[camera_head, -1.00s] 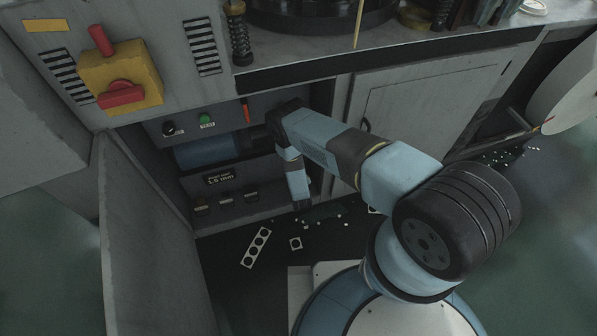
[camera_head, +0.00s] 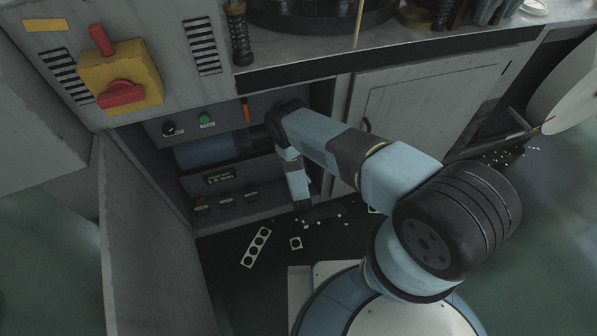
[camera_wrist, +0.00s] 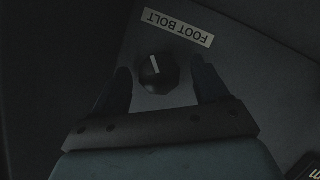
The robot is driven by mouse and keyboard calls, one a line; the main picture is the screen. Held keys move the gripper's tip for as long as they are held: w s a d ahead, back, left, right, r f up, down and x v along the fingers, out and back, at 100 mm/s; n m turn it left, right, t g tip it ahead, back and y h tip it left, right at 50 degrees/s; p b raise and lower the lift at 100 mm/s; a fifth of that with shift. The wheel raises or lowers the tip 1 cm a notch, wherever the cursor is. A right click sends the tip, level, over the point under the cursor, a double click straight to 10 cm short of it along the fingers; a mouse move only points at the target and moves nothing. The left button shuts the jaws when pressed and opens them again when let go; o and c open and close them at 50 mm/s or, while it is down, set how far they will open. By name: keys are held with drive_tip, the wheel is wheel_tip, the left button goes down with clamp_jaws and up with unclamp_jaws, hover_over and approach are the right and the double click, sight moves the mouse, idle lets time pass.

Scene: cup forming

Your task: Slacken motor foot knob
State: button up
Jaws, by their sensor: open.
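The motor foot knob (camera_wrist: 157,73) is a round black knob with a white pointer line, on a grey panel below an upside-down label (camera_wrist: 178,25) reading "FOOT BOLT". It shows in the wrist view. My gripper (camera_wrist: 160,82) is open, with one finger on each side of the knob. A gap shows between the right finger and the knob; the left finger is close to it, and I cannot tell whether it touches. In the head view my arm reaches into the open cabinet and hides this knob. The blue motor (camera_head: 206,151) lies inside the cabinet.
An open cabinet door (camera_head: 150,240) stands to the left. A black knob (camera_head: 169,129) and a green button (camera_head: 206,118) sit on the panel above the motor. A yellow box with a red switch (camera_head: 122,94) is above. Punched strips (camera_head: 256,247) and scraps lie below.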

drive_tip(key=a+v, duration=0.1)
drive_tip(key=v, duration=1.2)
drive_tip(key=shift+s+d, duration=0.3)
drive_tip(key=shift+d, duration=0.2)
